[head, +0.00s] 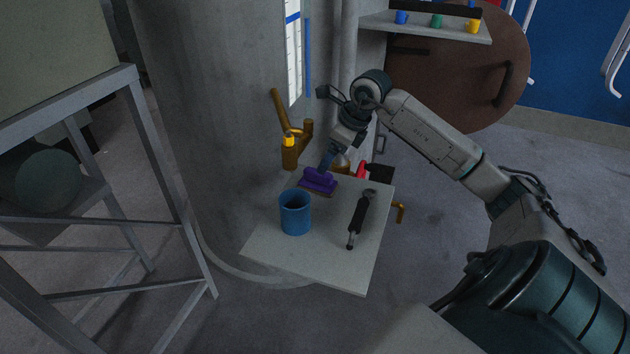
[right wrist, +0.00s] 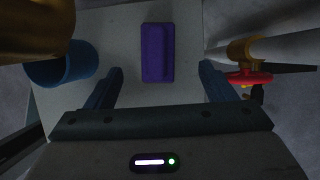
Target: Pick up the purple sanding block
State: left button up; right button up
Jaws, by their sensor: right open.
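The purple sanding block (head: 318,180) lies on a small light-grey table (head: 270,247) near its far edge, behind a blue cup. In the right wrist view the block (right wrist: 158,53) sits between and beyond the two fingers. My right gripper (head: 328,162) is above the block in the head view and appears close to it. In the right wrist view my right gripper (right wrist: 158,90) is open, with its dark blue fingers apart and nothing between the tips. I cannot tell the exact gap to the block. My left gripper is not in view.
The blue cup (head: 295,213) stands left of the block's front. A black-handled tool (head: 357,220) lies to the right. A round column is behind; a metal rack (head: 178,190) stands left.

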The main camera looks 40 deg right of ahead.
aim_at(318, 177)
jog(key=x, duration=0.4)
jog(key=shift+a+f, duration=0.1)
jog(key=shift+a, duration=0.05)
jog(key=x, duration=0.1)
jog(key=p+x, duration=0.1)
jog(key=x, duration=0.1)
jog(key=shift+s+f, duration=0.1)
jog(key=shift+f, duration=0.25)
jog(key=shift+w+a+f, duration=0.1)
jog(key=shift+w+f, duration=0.1)
jog(key=shift+f, duration=0.25)
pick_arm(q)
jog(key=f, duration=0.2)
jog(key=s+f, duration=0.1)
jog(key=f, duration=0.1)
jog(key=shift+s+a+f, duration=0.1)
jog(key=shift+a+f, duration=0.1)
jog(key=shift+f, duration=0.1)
pick_arm(e)
jog(key=c, duration=1.2)
